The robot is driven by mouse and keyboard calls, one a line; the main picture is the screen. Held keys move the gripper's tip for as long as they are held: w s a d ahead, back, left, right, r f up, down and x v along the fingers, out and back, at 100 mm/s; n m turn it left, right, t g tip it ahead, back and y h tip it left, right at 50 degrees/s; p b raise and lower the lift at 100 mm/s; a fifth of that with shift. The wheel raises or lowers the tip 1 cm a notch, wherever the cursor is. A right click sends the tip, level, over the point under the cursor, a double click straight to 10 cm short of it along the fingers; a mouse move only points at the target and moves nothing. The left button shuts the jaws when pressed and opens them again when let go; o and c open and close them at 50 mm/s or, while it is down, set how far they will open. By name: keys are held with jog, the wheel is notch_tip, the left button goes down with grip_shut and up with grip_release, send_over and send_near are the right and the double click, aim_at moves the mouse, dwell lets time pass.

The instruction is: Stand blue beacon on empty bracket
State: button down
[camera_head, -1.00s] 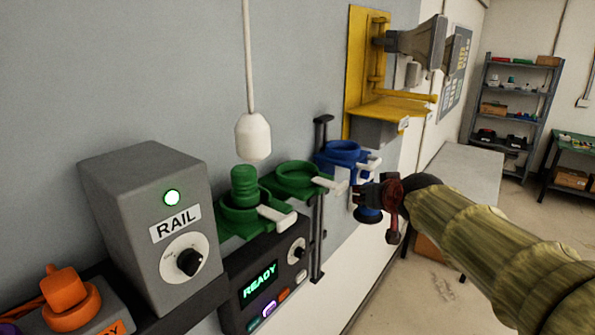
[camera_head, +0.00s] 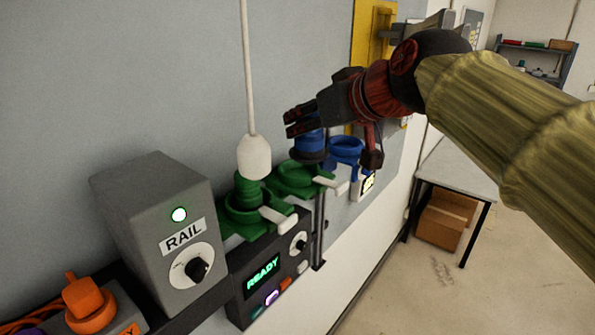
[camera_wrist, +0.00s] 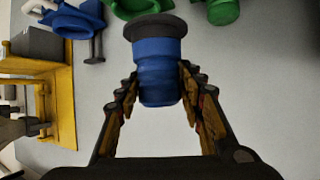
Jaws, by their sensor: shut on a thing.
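My gripper (camera_head: 298,124) is shut on the blue beacon (camera_head: 309,146), a ribbed blue piece with a dark base. In the wrist view the beacon (camera_wrist: 158,72) sits between the fingers. In the head view it appears above and near the empty green bracket (camera_head: 298,180); whether they touch I cannot tell. The blue bracket (camera_head: 346,150), also with nothing seen on it, is just right of it and partly hidden. A green beacon (camera_head: 249,188) stands on the nearest green bracket (camera_head: 244,224).
A white pull handle (camera_head: 254,157) hangs on a cord in front of the brackets. A grey RAIL box (camera_head: 150,225) and a READY panel (camera_head: 264,276) are at the lower left. A yellow wall mount (camera_head: 370,40) is behind my arm.

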jog(key=shift+s+a+r, duration=0.25)
jog(key=shift+a+r, duration=0.1)
jog(key=shift+a, duration=0.1)
jog(key=shift+w+a+f, duration=0.1)
jog(key=shift+w+a, duration=0.05)
jog(key=shift+w, duration=0.05)
jog(key=w+f+p, duration=0.1)
jog(key=w+f, duration=0.3)
jog(key=w+f+p, duration=0.1)
jog(key=w+f, duration=0.2)
jog(key=w, duration=0.2)
jog(key=w+a+f+p, duration=0.1)
jog(key=w+f, duration=0.3)
jog(key=shift+w+f, duration=0.2)
jog(key=shift+f, duration=0.65)
jog(key=shift+f, duration=0.15)
jog(key=c, duration=1.1)
grip_release()
jog(key=shift+c, duration=0.2)
